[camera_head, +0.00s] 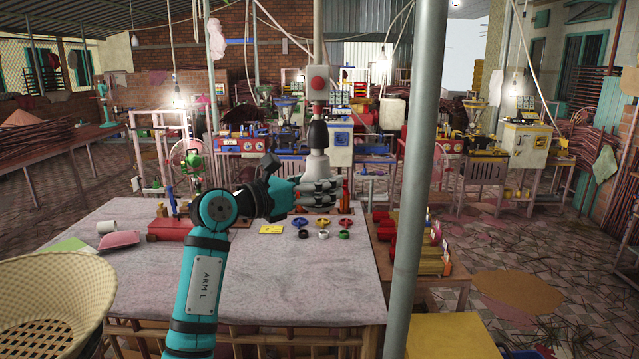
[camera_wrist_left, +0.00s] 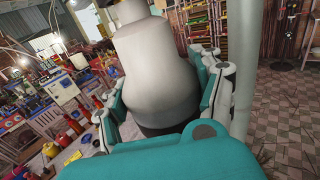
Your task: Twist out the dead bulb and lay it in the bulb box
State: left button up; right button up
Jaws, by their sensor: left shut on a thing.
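The bulb and socket appear to touch; I cannot tell whether the thread is engaged. My left gripper (camera_head: 318,190) is shut on the bulb from below, above the table. In the left wrist view the bulb (camera_wrist_left: 158,75) fills the space between the fingers of my left gripper (camera_wrist_left: 160,112). My right gripper is not in view. I cannot tell which container is the bulb box.
The cloth-covered table (camera_head: 270,280) holds several coloured rings (camera_head: 322,222), a yellow card (camera_head: 271,229) and a red tray (camera_head: 170,232). A metal post (camera_head: 415,180) stands right of the arm. A woven basket (camera_head: 55,300) is at front left. The table's front middle is clear.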

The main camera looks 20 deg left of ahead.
pick_arm(q)
jog(key=o, duration=0.6)
jog(key=c, duration=0.4)
jog(key=shift+m+g+h, duration=0.4)
jog(key=shift+h, duration=0.1)
jog(key=shift+m+g+h+b, duration=0.3)
jog(key=shift+b, duration=0.2)
jog(key=shift+m+g+h+b, duration=0.4)
jog(key=shift+m+g+h, duration=0.5)
jog(key=shift+g+h, duration=0.1)
jog(key=o, duration=1.1)
